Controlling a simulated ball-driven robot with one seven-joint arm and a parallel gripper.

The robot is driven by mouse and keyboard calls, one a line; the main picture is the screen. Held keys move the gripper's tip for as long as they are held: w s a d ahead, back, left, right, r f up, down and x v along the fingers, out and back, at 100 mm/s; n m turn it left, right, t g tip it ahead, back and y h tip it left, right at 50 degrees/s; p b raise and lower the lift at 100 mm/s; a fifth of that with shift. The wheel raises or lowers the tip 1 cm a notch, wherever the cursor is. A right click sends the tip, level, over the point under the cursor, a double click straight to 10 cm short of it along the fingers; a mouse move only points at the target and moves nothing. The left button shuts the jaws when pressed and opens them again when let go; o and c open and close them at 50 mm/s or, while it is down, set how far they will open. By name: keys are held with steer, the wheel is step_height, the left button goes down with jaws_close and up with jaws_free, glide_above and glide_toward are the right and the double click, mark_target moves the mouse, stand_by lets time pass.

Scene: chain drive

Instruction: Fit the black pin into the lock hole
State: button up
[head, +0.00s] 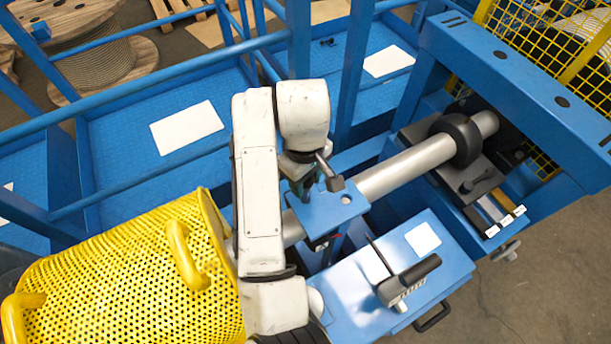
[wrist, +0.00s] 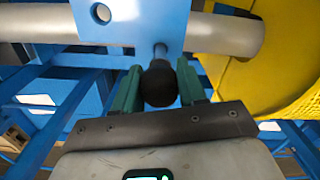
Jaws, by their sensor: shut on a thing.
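My gripper (wrist: 161,90) has green fingers closed on the round black knob of the black pin (wrist: 160,84). The pin's thin metal shaft points away from the wrist and overlaps the edge of the blue plate (wrist: 122,33); I cannot tell whether its tip is in a hole. A round hole (wrist: 102,13) shows in the plate, left of the shaft. In the head view my gripper (head: 303,188) is over the left part of the blue plate (head: 325,213), and the pin is hidden by my arm.
A grey shaft (head: 405,168) runs beside the plate to a black collar (head: 456,140). A perforated yellow guard (head: 130,280) is at lower left. A blue box (head: 350,300) with a black-handled lever (head: 412,279) stands in front. Blue rails (head: 170,72) lie behind.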

mark_target(306, 192)
steer(key=shift+f+b, duration=1.05)
steer(key=shift+f, duration=1.7)
steer(key=o, duration=1.2)
steer(key=shift+o, duration=0.2)
step_height(306, 192, up, 11)
steer(key=shift+f+p, duration=0.1)
steer(key=shift+p, duration=1.1)
